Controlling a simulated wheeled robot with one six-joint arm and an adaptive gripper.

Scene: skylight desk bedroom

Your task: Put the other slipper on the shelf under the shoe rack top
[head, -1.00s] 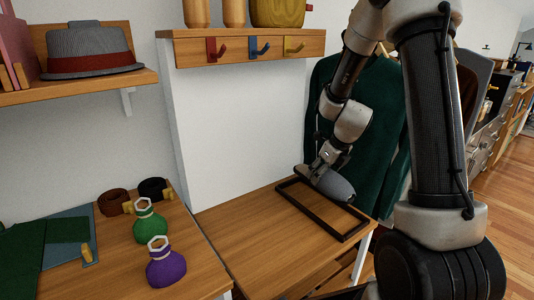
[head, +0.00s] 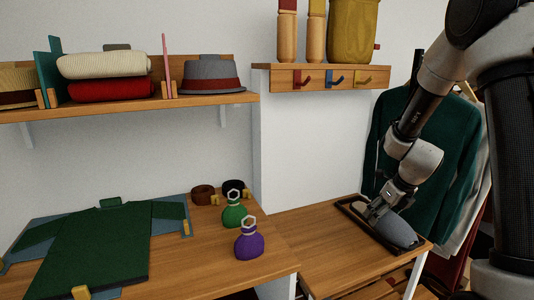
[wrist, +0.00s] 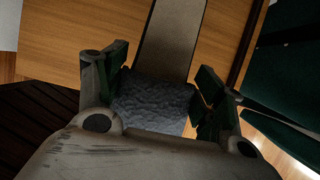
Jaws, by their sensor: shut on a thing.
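My gripper (head: 375,208) is shut on the grey slipper (head: 398,232), which is over the dark-rimmed tray (head: 346,211) on the wooden shoe rack top (head: 310,235). I cannot tell whether the slipper touches the tray. In the wrist view the fingers (wrist: 158,100) sit on either side of the slipper's fuzzy grey part (wrist: 155,103), and a flat beige strip (wrist: 172,40) extends beyond it. A wooden shelf (head: 385,287) shows partly below the rack top, cut off by the frame.
A desk at left bears a green garment (head: 95,245), a green pouch (head: 234,214) and a purple pouch (head: 249,242). A hook rail (head: 330,78) is on the wall above the rack. Green clothing (head: 440,150) hangs behind my arm. The rack top left of the tray is clear.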

